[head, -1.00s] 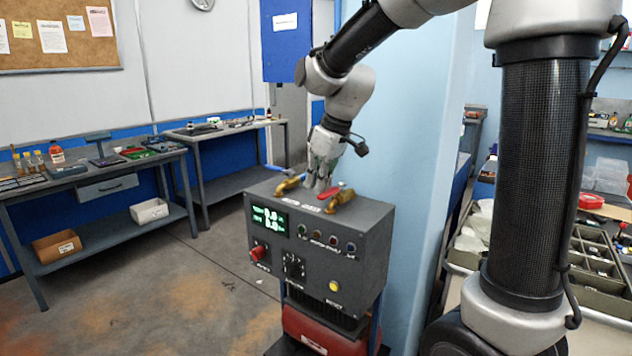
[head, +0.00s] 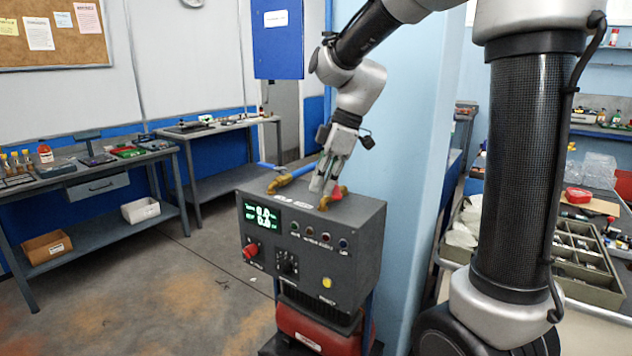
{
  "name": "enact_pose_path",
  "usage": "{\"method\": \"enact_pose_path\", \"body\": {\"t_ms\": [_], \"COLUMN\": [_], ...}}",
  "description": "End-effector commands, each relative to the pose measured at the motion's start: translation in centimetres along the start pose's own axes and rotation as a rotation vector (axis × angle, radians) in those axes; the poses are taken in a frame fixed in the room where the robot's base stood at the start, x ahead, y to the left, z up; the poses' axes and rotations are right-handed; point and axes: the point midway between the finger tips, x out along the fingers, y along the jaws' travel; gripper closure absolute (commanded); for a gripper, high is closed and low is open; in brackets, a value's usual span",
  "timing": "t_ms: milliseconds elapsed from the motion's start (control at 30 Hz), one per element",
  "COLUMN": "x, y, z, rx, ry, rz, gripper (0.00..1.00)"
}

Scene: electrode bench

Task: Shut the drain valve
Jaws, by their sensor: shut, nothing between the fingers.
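Two brass valves sit on top of the dark grey control box (head: 310,235). The left valve (head: 279,184) has a blue lever (head: 265,165). The right valve (head: 325,204) has a red lever (head: 337,194), mostly hidden by my fingers. I cannot read the labels on the box top, so I cannot tell which is the drain valve. My gripper (head: 322,187) is shut and empty, pointing down at the red-levered valve. Its fingertips are at or very close to the lever; I cannot tell whether they touch.
The box front carries a green-lit display (head: 263,217), a red knob (head: 251,251), a black dial (head: 287,263) and a yellow button (head: 327,283). A light blue pillar (head: 415,200) stands close behind on the right. Benches line the left wall, with open floor before them.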

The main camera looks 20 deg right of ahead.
Motion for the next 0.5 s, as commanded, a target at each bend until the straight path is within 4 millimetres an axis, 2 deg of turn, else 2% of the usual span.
{"method": "enact_pose_path", "body": {"t_ms": [500], "x": [-1.1], "y": [-0.7], "z": [3.4], "rx": [-0.459], "ry": [-0.001], "rz": [-0.162], "gripper": [1.0]}}
